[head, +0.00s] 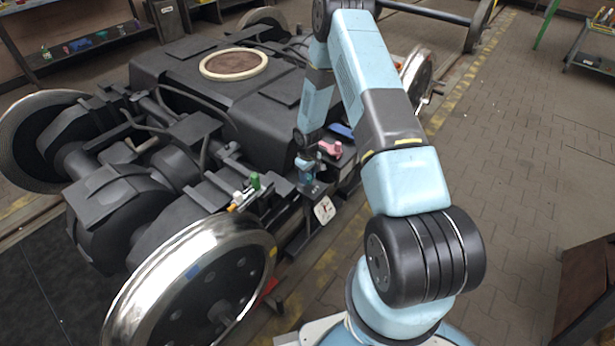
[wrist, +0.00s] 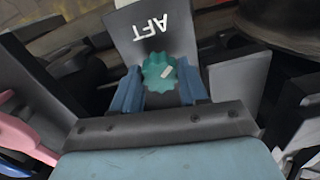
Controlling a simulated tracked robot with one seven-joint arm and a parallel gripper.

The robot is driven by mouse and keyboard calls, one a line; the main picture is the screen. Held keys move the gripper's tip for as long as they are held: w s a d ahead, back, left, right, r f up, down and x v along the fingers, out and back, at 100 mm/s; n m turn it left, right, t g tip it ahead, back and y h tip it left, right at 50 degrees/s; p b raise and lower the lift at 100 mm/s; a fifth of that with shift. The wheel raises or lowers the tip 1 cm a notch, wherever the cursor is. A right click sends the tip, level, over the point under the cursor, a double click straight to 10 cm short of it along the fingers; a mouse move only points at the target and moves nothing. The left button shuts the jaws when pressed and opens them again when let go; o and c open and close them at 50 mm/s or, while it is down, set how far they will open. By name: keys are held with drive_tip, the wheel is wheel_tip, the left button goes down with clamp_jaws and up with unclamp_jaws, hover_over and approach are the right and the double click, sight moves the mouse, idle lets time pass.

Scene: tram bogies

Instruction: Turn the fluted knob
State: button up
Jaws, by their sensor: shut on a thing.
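The fluted knob (wrist: 160,72) is teal with a scalloped rim and a small pale mark on its face. It sits in front of a grey plate (wrist: 155,30) lettered "AFT", which appears upside down in the wrist view. My gripper (wrist: 160,88) has its two blue fingers on either side of the knob, shut on it. In the head view my gripper (head: 306,172) is small, beside the bogie, at the end of my bent arm. The knob is too small and covered to make out there.
The dark bogie (head: 190,85) fills the left, with a shiny wheel (head: 195,285) in front. A pink object (head: 330,149) is close to my gripper and also shows at the wrist view's left edge (wrist: 25,138). A white dial (head: 324,209) hangs just below.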

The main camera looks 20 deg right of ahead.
sight(308, 177)
drive_tip(key=n, duration=0.5)
drive_tip(key=shift+s+n, duration=0.15)
drive_tip(key=shift+n, duration=2.35)
drive_tip(key=o, duration=1.1)
drive_tip(key=shift+c, duration=0.2)
drive_tip(key=shift+r, duration=0.1)
wheel_tip(308, 177, up, 14)
drive_tip(key=shift+f, duration=0.25)
